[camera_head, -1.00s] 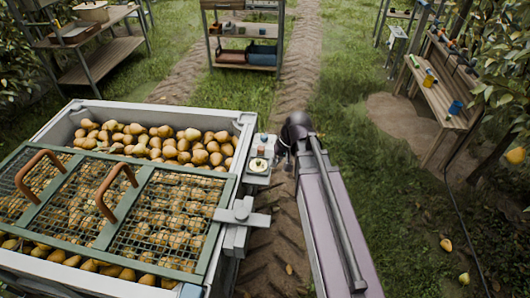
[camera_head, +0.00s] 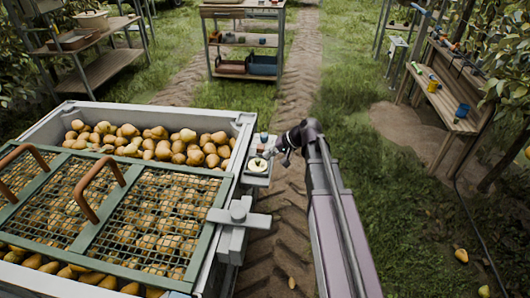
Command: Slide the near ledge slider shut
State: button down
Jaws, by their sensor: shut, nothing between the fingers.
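A narrow light-grey ledge (camera_head: 257,180) sticks out from the right side of the pear bin. It carries a small round pale knob-like piece (camera_head: 257,164) and small coloured parts at its far end. I cannot make out for sure which part is the slider or how far it stands open. My dark gripper (camera_head: 269,154) is over the right edge of this ledge, close to the round piece, pointing left and down. It is shut and empty. Whether it touches anything is too small to tell.
The pear bin (camera_head: 243,128) fills the left, with a green mesh lid (camera_head: 94,220) and brown handles (camera_head: 100,188). A grey cross-shaped latch (camera_head: 238,213) sits nearer on its side. A shelf (camera_head: 246,74) stands behind, a wooden bench (camera_head: 444,103) at right.

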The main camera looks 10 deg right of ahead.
aim_at(260, 152)
jog(key=w+d+f+m+t+y+b, duration=0.2)
jog(key=w+d+f+b, duration=0.3)
jog(key=w+b, duration=0.3)
jog(key=w+d+f+m+t+y+b, duration=0.2)
jog(key=w+d+f+t+y+b, duration=0.2)
jog(key=w+b, duration=0.5)
jog(key=shift+d+f+m+t+b, duration=0.5)
jog(key=shift+d+f+b, duration=0.7)
jog(key=shift+b, duration=2.1)
jog(key=shift+w+a+f, duration=0.1)
jog(key=shift+a, duration=0.1)
jog(key=x, duration=1)
jog(key=shift+w, duration=0.15)
jog(key=s, duration=0.2)
jog(key=shift+s+a, duration=0.25)
jog(key=shift+s, duration=0.1)
jog(key=shift+s+a, duration=0.25)
jog(key=shift+s, duration=0.45)
